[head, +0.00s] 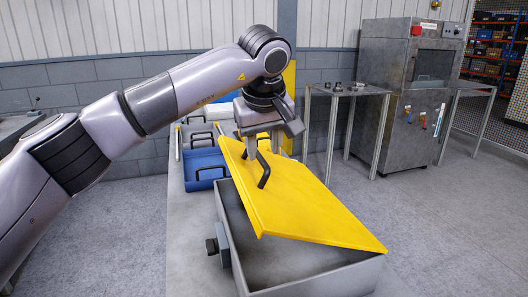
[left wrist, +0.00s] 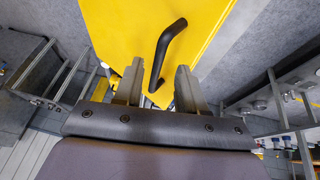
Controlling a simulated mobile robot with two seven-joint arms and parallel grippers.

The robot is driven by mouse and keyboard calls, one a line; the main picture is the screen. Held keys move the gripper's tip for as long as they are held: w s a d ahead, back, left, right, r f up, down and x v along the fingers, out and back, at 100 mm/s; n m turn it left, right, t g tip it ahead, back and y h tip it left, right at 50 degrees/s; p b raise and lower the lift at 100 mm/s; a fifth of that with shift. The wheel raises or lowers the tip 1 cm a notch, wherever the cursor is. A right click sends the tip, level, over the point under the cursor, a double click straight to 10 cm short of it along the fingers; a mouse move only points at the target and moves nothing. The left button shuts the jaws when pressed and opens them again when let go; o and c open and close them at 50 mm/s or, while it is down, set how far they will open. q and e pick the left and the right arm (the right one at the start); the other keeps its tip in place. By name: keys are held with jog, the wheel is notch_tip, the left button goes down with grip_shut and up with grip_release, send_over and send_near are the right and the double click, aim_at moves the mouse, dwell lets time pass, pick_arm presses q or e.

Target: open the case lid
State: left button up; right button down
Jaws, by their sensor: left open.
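The yellow case lid (head: 310,208) sits tilted and skewed over the grey open-topped case (head: 320,278), and part of the case's inside shows. It fills the upper part of the left wrist view (left wrist: 205,25). The lid's black handle (head: 264,170) stands on its upper face and also shows in the left wrist view (left wrist: 165,48). My left gripper (head: 260,146) is open above the lid's far end, by the handle. In the left wrist view one handle end lies between the spread fingertips (left wrist: 158,82); contact cannot be told. My right gripper is out of view.
A dark latch block (head: 218,245) is on the case's left side. Blue bins (head: 203,165) with black handles stand behind the case on the bench. A grey machine (head: 408,90) and metal stands (head: 345,92) are at the back. The floor at right is clear.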

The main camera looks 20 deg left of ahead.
pick_arm(q)
jog(key=shift+x, duration=1.45)
jog(key=shift+r, duration=0.1)
grip_shut()
jog(key=shift+r, duration=0.1)
